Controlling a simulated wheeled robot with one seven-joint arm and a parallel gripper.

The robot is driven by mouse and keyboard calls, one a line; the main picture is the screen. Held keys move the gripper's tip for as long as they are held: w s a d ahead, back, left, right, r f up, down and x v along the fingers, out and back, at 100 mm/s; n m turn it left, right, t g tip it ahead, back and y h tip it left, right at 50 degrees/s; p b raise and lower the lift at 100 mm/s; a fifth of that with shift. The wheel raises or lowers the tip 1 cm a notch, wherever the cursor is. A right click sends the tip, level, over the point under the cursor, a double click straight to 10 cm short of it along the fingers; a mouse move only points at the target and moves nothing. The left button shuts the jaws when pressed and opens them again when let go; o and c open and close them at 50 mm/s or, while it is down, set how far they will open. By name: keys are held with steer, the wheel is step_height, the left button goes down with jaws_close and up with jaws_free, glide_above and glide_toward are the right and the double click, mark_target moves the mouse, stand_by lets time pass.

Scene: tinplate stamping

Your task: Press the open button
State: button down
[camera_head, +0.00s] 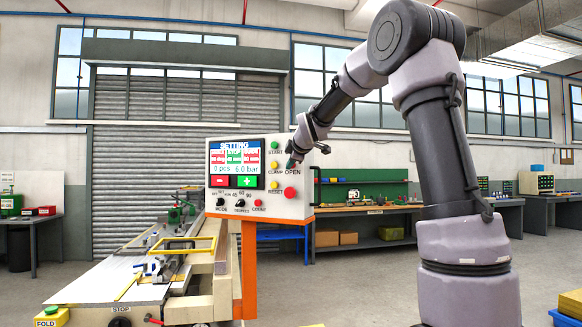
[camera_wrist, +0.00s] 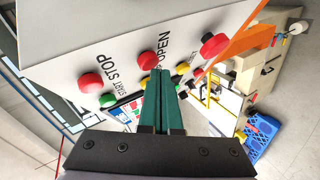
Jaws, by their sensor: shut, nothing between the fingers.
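The control panel (camera_head: 222,202) is a white box with a lit screen, on an orange post. Its OPEN label (camera_head: 292,171) shows in the head view, with the button by it hidden behind my gripper (camera_head: 293,161). In the wrist view, the red OPEN button (camera_wrist: 147,61) sits beside its OPEN lettering. My gripper (camera_wrist: 160,74) shows there as two green fingers shut together, empty, with tips close to the OPEN button. I cannot tell whether they touch it.
A red button (camera_wrist: 91,84) by STOP and a dark red knob (camera_wrist: 213,45) flank the OPEN button. A green START button (camera_head: 275,146) and yellow CLAMP button (camera_head: 273,165) are close by. A stamping bench (camera_head: 110,288) stands left of the post.

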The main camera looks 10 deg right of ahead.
steer(key=shift+w+d, duration=0.35)
steer(key=shift+w, duration=0.05)
stand_by(0.8)
stand_by(0.3)
steer(key=shift+s+a, duration=0.5)
steer(key=shift+s, duration=0.25)
steer(key=s+a, duration=0.1)
steer(key=s, duration=0.1)
steer(key=s+a, duration=0.2)
stand_by(0.6)
